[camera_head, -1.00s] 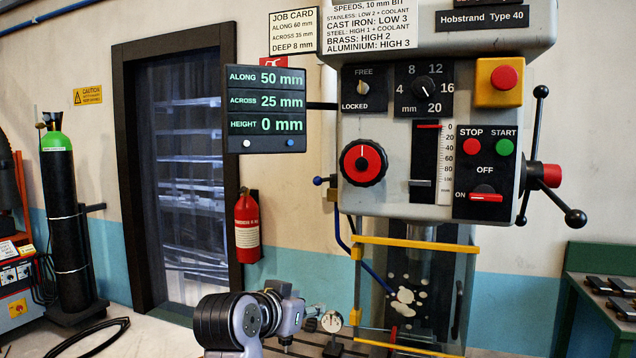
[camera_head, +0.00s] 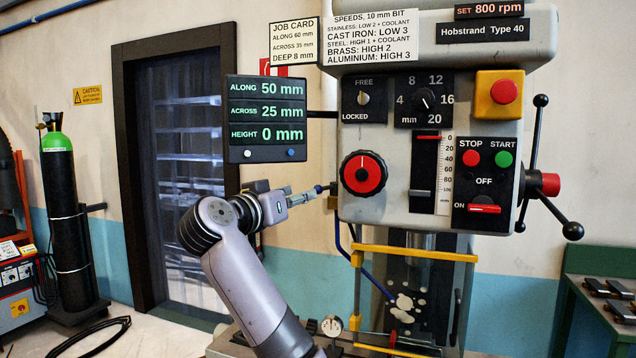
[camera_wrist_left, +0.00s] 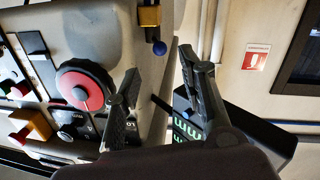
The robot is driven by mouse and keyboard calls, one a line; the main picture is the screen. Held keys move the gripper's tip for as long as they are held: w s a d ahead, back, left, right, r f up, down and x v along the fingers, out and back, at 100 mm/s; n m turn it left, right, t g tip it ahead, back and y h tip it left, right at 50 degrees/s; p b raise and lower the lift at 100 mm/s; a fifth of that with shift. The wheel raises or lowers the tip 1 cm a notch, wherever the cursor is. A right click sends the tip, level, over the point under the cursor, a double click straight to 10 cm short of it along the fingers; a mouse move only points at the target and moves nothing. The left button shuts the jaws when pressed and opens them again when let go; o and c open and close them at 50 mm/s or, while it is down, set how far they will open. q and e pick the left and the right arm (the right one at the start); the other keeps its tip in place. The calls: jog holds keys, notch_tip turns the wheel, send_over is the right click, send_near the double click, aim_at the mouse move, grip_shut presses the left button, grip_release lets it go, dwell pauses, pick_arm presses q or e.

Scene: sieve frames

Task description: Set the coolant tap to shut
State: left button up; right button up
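The coolant tap looks to be the small blue ball-ended lever (camera_head: 319,188) on the left side of the drill head, above a blue hose. No label shows on it. The lever sticks out to the left from a brass-coloured block. In the left wrist view, its blue ball (camera_wrist_left: 159,47) lies just beyond and between my fingertips, with the yellow block (camera_wrist_left: 149,15) behind it. My left gripper (camera_head: 309,194) points right at the ball; in the left wrist view its fingers (camera_wrist_left: 160,70) are apart with nothing held. Contact cannot be told. My right gripper is out of view.
The readout box (camera_head: 265,118) hangs close above my left gripper. The red and black dial (camera_head: 363,174) is just right of the tap. The yellow guard frame (camera_head: 415,252) stands below.

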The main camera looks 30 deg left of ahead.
aim_at(318, 187)
pick_arm(q)
jog(key=w+p, duration=0.1)
jog(key=w, duration=0.2)
jog(key=w+p, duration=0.1)
jog(key=w, duration=0.2)
jog(key=w+p, duration=0.1)
jog(key=w, duration=0.2)
jog(key=shift+w+a, duration=0.2)
jog(key=shift+a, duration=0.2)
jog(key=shift+c, duration=0.3)
grip_shut()
